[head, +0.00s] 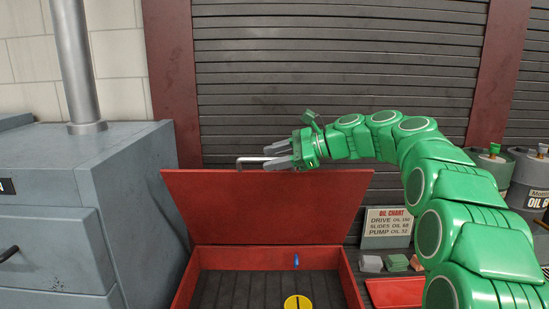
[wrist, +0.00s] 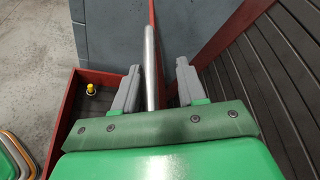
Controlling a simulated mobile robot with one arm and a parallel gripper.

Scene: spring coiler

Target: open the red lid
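The red lid (head: 265,205) stands raised at the back of the red box (head: 352,287), its broad face toward the head camera. Its metal handle (head: 247,159) shows at the lid's upper edge. My gripper (head: 272,157) is at the handle, just above that edge. In the wrist view the handle bar (wrist: 150,60) runs between the two grey fingers of my gripper (wrist: 158,68). The fingers are spread, with a clear gap between the bar and the right finger; the bar lies close to the left finger.
Inside the box are a yellow disc (head: 298,302) and a small blue item (head: 296,261). A grey machine (head: 80,215) stands at left. An oil chart sign (head: 388,228), small blocks (head: 397,263) and oil cans (head: 527,180) are at right. A slatted shutter (head: 340,70) is behind.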

